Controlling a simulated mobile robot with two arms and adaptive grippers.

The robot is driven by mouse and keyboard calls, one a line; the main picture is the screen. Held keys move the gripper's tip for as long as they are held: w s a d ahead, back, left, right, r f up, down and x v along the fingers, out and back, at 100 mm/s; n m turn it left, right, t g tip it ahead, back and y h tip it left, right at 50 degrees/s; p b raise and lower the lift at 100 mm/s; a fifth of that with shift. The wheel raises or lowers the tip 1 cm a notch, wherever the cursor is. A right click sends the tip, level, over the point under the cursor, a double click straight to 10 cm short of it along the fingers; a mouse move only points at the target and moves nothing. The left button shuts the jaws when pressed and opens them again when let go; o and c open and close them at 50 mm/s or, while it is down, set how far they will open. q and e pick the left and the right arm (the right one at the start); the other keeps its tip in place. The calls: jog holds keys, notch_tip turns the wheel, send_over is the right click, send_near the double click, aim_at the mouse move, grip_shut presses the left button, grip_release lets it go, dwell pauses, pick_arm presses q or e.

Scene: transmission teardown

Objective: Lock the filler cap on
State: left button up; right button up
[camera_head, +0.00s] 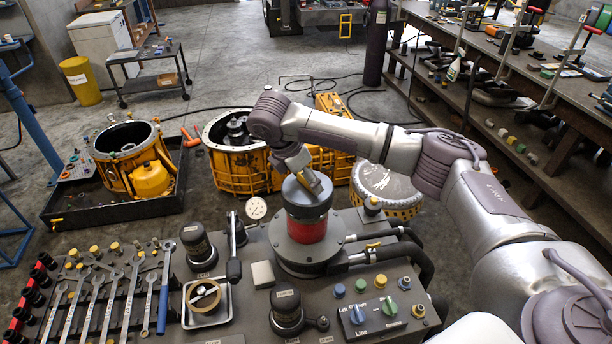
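A filler (306,232) with a red body stands upright on a round grey flange at the middle of the machine bench. Its dark upper part (306,212) looks like the cap. My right arm comes in from the right and bends down over it. My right gripper (311,183) points down at the top of the dark part. The wrist and the cap's top overlap here, so I cannot tell whether the fingers are open or shut, or touch the cap. My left gripper is not in view.
Wrenches (110,295) lie in a rack at the left. A small tray (207,302) with a tape roll, a black lever (234,250) and a control panel (375,312) surround the filler. Thick black hoses run right of it. Yellow housings (245,165) stand behind on the floor.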

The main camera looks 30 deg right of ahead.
aim_at(302, 188)
jog(key=shift+w+f+b, duration=0.2)
jog(key=shift+f+b, duration=0.35)
jog(key=shift+f, duration=0.6)
jog(key=shift+s+f, duration=0.1)
jog(key=shift+f, duration=0.25)
jog(key=shift+s+f, duration=0.1)
jog(key=shift+f, duration=1.3)
pick_arm(q)
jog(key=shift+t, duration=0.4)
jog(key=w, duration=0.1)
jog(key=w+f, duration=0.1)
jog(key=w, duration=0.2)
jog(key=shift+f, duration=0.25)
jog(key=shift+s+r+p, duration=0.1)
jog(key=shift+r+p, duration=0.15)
jog(key=shift+p, duration=0.2)
pick_arm(e)
jog(key=shift+r, duration=0.1)
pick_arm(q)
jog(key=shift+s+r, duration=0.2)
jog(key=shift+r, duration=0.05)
